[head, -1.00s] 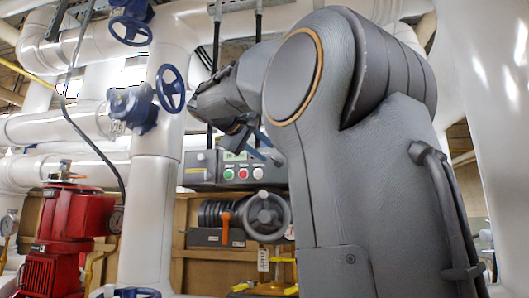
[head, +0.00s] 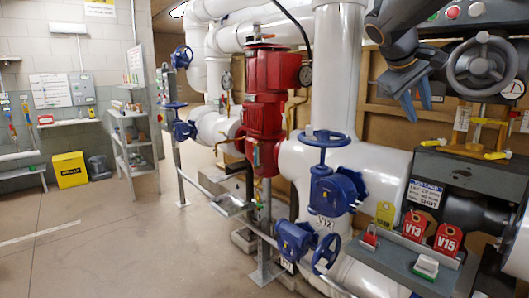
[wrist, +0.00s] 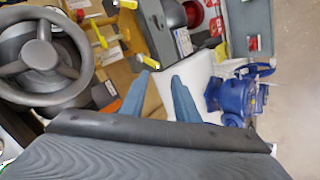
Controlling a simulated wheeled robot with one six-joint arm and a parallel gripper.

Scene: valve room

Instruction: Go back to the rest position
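My gripper (head: 419,110) hangs at the upper right of the head view, below and left of the grey handwheel (head: 482,63). Its two blue-grey fingers point down and stand apart with nothing between them. In the wrist view the gripper (wrist: 161,77) shows the same open gap, and the grey handwheel (wrist: 40,58) is at the left, clear of the fingers. Most of my arm is outside the head view.
A blue valve (head: 335,188) on white pipes stands below left of my gripper. A red pump (head: 265,105) stands further back. Open floor (head: 110,240) lies at the left.

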